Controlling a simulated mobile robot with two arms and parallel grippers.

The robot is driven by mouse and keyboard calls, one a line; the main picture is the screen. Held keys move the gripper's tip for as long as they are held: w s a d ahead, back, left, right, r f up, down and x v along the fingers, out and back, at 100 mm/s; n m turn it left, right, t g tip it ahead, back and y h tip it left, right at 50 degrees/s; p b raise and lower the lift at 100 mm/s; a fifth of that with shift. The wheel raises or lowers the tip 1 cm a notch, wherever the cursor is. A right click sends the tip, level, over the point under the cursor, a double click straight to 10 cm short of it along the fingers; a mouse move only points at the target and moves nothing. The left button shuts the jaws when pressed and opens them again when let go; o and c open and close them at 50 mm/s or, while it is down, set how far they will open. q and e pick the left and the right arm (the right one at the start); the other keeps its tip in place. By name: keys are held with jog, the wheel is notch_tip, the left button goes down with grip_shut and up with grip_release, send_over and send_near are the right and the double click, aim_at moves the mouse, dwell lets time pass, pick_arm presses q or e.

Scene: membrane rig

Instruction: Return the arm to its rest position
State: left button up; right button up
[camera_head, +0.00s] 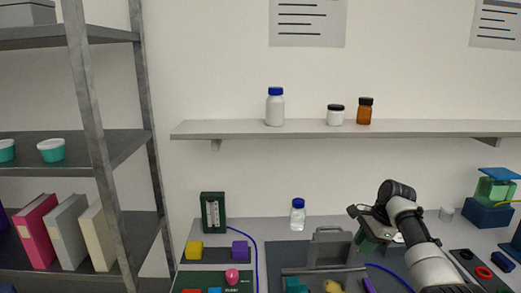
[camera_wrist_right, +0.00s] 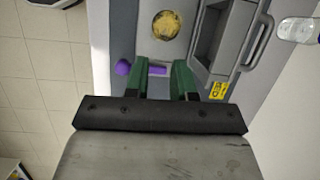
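My right arm comes in from the lower right in the head view. Its gripper (camera_head: 366,240) is above the bench, beside the grey open-topped holder (camera_head: 325,250). In the right wrist view the green fingers of the right gripper (camera_wrist_right: 163,78) are apart, with nothing visibly held. A purple-ended tool (camera_wrist_right: 123,67) shows beyond the fingertips and looks to lie on the bench below; its middle is partly hidden by a finger. My left gripper is in neither view.
A gold round piece (camera_wrist_right: 166,25) and the grey holder (camera_wrist_right: 228,40) are near the fingers. A blue-capped bottle (camera_head: 298,215) stands behind the holder. A wall shelf (camera_head: 235,129) carries several containers. A blue-and-green apparatus (camera_head: 490,213) stands at the right. A metal rack (camera_head: 120,150) is at the left.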

jog(key=s+a+f+n+h, duration=0.25)
jog(key=s+f+n, duration=0.25)
jog(key=s+f, duration=0.45)
jog(key=s+a+f+n+h, duration=0.1)
jog(key=s+a+f+n, duration=0.3)
jog(key=s+f, duration=0.5)
jog(key=s+a+r+n+t, duration=0.15)
jog(key=s+n, duration=0.35)
jog(key=s, duration=0.7)
jog(key=s+r+n+t, duration=0.25)
jog(key=s+n, duration=0.25)
jog(key=s, duration=0.7)
notch_tip(320, 180, down, 30)
jog(key=s+g+b, duration=0.1)
jog(key=g+b, duration=0.1)
jog(key=b, duration=0.2)
pick_arm(q)
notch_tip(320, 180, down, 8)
jog(key=b, duration=0.3)
jog(key=shift+b, duration=0.35)
pick_arm(e)
jog(key=s+d+f+g, duration=0.1)
jog(key=s+d+f, duration=0.2)
jog(key=s+f, duration=1.3)
notch_tip(320, 180, down, 3)
jog(key=shift+s+d+f+g+h, duration=0.15)
jog(key=shift+s+g+h, duration=0.05)
jog(key=shift+g+h, duration=0.15)
